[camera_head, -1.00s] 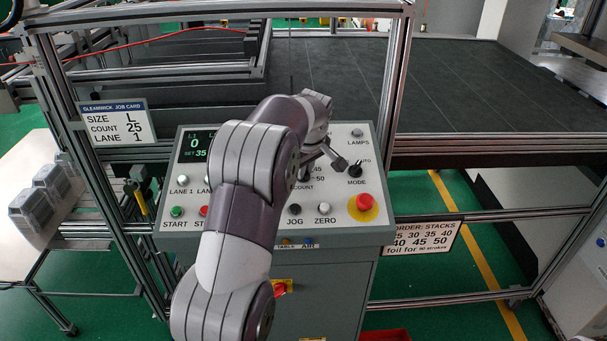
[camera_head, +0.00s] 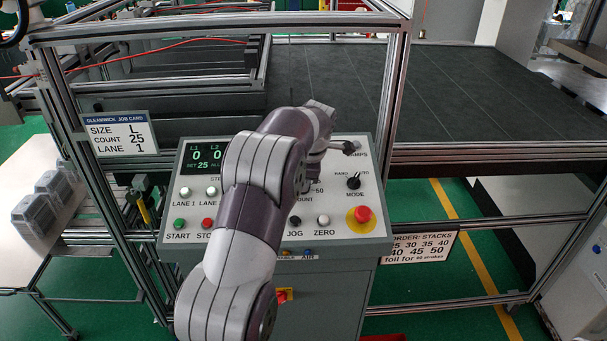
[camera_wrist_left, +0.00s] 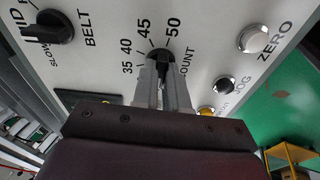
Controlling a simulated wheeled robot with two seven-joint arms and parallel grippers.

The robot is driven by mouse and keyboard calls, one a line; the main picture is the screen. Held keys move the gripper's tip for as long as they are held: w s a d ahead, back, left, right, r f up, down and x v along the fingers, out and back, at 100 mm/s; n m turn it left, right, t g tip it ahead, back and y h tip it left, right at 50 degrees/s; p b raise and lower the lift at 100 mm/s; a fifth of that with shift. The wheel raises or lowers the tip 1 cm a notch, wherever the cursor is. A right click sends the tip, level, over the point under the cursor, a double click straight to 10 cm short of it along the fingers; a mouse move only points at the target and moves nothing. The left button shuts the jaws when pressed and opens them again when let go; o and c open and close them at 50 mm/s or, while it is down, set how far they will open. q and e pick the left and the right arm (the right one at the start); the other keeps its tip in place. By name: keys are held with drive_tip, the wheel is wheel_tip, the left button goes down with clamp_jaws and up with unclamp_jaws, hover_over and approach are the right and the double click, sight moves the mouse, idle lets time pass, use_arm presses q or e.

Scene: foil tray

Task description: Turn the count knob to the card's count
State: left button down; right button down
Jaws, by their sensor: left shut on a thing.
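The count knob (camera_wrist_left: 160,56) is a black knob on the grey panel, with 35, 40, 45 and 50 showing around it in the left wrist view. My left gripper (camera_wrist_left: 163,70) is shut on it, one finger on each side. The knob's pointer and its lower marks are hidden by the fingers. In the head view my arm covers the knob. The job card (camera_head: 120,134) reads size L, count 25, lane 1. The panel display (camera_head: 204,157) shows 0 and 0, with SET 25 below. My right gripper is not in view.
The mode knob (camera_head: 354,182), red emergency button (camera_head: 361,215), JOG button (camera_head: 294,221) and ZERO button (camera_head: 323,220) sit close by on the panel. The belt knob (camera_wrist_left: 47,28) shows in the wrist view. A metal frame rail (camera_head: 220,22) crosses above the panel.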

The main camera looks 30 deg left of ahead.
use_arm(q)
drive_tip(key=shift+r+n+p, duration=0.15)
drive_tip(key=shift+n+p, duration=0.4)
drive_tip(key=shift+n, duration=0.65)
drive_tip(key=c, duration=1.2)
unclamp_jaws()
drive_tip(key=shift+o, duration=0.2)
